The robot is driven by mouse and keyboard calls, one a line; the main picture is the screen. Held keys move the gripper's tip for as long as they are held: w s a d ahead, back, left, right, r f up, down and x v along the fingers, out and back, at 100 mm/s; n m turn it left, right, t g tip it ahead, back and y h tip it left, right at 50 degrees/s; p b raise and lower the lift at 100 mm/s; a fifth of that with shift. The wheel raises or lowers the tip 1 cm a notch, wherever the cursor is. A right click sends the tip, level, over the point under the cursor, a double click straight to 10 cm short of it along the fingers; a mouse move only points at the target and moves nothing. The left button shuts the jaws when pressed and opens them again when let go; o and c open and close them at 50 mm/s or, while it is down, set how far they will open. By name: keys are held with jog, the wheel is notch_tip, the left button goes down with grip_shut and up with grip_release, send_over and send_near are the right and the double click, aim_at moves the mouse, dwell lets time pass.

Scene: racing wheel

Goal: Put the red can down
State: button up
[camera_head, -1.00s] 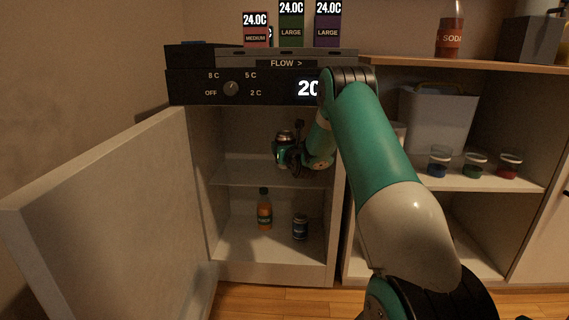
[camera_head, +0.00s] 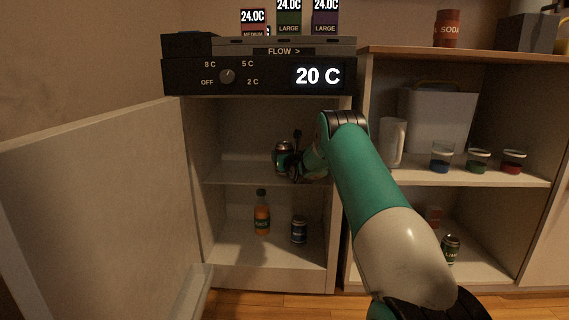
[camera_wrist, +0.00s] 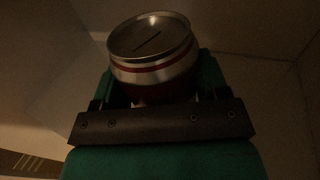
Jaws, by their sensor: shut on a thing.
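The red can (camera_wrist: 152,55) shows its silver lid and a red band in the wrist view, upright between the jaws. My gripper (camera_wrist: 152,90) is shut on it. In the head view my gripper (camera_head: 291,163) holds the can (camera_head: 282,150) inside the open fridge, at the height of the glass shelf (camera_head: 235,170). The can looks dark there and is partly covered by the gripper. I cannot tell whether its base touches the shelf.
An orange bottle (camera_head: 262,212) and a blue can (camera_head: 299,230) stand on the fridge floor below. The fridge door (camera_head: 95,205) stands open at the left. A shelf unit (camera_head: 470,178) with cups and a pitcher (camera_head: 394,142) stands at the right. The shelf's left part is clear.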

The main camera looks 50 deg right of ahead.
jog(key=o, duration=1.2)
jog(key=shift+f, duration=0.1)
